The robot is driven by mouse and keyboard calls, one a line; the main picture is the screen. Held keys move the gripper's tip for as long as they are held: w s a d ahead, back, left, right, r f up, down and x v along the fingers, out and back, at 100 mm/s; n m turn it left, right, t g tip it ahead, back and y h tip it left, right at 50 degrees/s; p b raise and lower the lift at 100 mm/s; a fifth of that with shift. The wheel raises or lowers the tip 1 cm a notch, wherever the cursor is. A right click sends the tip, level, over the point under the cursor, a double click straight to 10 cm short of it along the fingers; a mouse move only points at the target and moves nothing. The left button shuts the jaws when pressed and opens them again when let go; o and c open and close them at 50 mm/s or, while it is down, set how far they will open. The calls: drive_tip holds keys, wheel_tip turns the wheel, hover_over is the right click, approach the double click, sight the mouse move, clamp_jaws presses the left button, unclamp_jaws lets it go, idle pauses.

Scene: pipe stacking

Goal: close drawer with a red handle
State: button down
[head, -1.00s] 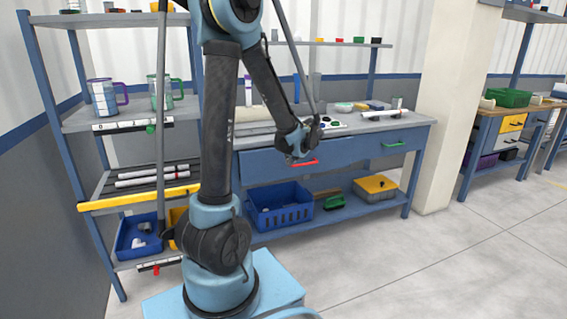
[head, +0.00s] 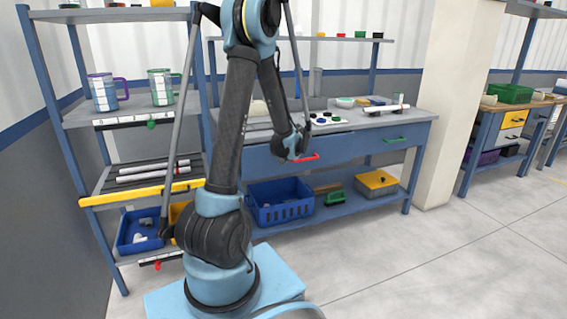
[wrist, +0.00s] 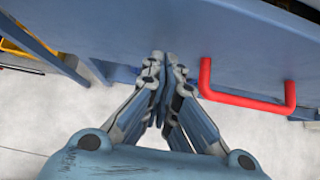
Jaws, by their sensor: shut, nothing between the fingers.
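The blue drawer with the red handle (head: 308,157) is in the left part of the workbench in the head view. In the wrist view its blue front (wrist: 235,45) fills the top, with the red handle (wrist: 245,98) at the right. My gripper (head: 290,153) is at the drawer front, just left of the handle. In the wrist view my gripper (wrist: 165,60) is shut and empty, its fingertips pointing at the front. They are apart from the handle; whether they touch the front I cannot tell. My arm hides part of the drawer, and how far it stands out is unclear.
A drawer with a green handle (head: 396,139) is at the right. A blue crate (head: 280,203) and a yellow-topped box (head: 377,183) stand on the lower shelf. A rack (head: 130,122) stands left. A pillar (head: 440,110) is right of the bench. Floor in front is clear.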

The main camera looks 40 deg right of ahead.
drive_tip(key=shift+w+d, duration=0.1)
drive_tip(key=shift+w, duration=0.5)
drive_tip(key=w, duration=0.2)
drive_tip(key=w+d, duration=0.1)
drive_tip(key=w, duration=0.2)
drive_tip(key=shift+d, duration=0.15)
drive_tip(key=shift+w+r, duration=0.1)
drive_tip(key=s, duration=0.2)
drive_tip(key=s+a, duration=0.1)
drive_tip(key=s, duration=0.1)
drive_tip(key=shift+s+a, duration=0.2)
drive_tip(key=v, duration=0.9)
drive_tip(key=shift+s+r, duration=0.25)
drive_tip(key=shift+s, duration=0.1)
drive_tip(key=shift+d, duration=0.1)
